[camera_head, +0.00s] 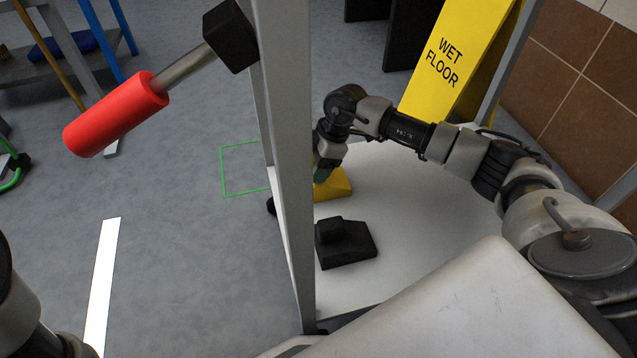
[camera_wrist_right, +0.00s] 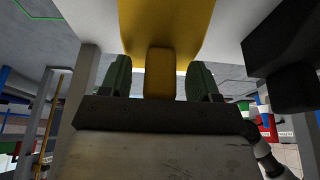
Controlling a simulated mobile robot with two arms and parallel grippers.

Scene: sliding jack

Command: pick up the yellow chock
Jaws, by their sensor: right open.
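The yellow chock (camera_head: 334,185) lies on the white surface (camera_head: 420,210), partly hidden behind a grey upright post and my right gripper. My right gripper (camera_head: 322,172) is right above it, with its fingers reaching down at the chock. In the right wrist view the chock (camera_wrist_right: 166,30) fills the upper middle, and its narrow raised part (camera_wrist_right: 160,72) stands between the two green fingers (camera_wrist_right: 160,80). The fingers are open, with a visible gap on each side of that part. My left arm shows only at the lower left edge; its gripper is out of view.
A black chock (camera_head: 344,242) sits on the white surface nearer to me; a dark block also shows in the right wrist view (camera_wrist_right: 285,45). The grey post (camera_head: 287,150) rises close beside my right gripper. A red-handled lever (camera_head: 115,113) sticks out left. A yellow wet floor sign (camera_head: 455,60) stands behind.

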